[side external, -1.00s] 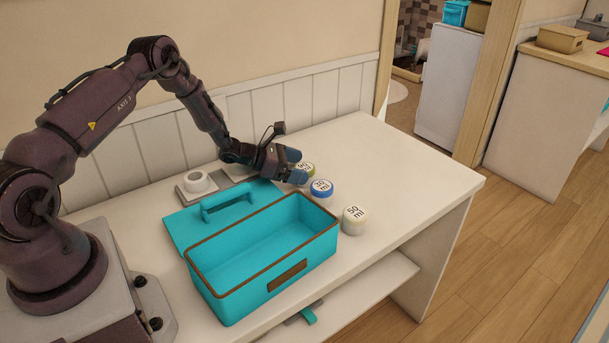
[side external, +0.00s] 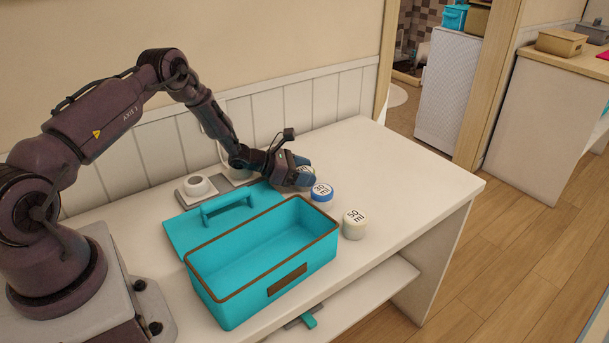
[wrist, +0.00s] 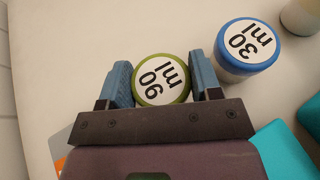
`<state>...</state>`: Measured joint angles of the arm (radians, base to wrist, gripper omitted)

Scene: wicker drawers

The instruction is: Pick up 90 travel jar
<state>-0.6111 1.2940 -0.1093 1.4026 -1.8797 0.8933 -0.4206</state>
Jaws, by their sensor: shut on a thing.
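The 90 ml travel jar (wrist: 160,80) has a green rim and a white lid with black print. In the wrist view it sits between the two blue fingers of my gripper (wrist: 162,82), which is shut on it. In the side view my gripper (side external: 299,175) is low over the table and hides most of this jar. The blue-rimmed 30 ml jar (side external: 321,192) stands just beside it, apart from the fingers; it also shows in the wrist view (wrist: 245,48). The cream 50 ml jar (side external: 354,224) stands farther to the front right.
An open turquoise box (side external: 263,290) with a brown rim stands in front of my gripper, its lid (side external: 190,233) lying behind it. A white cup-like object (side external: 198,187) sits on a grey plate at the back. The table's right side (side external: 410,175) is clear.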

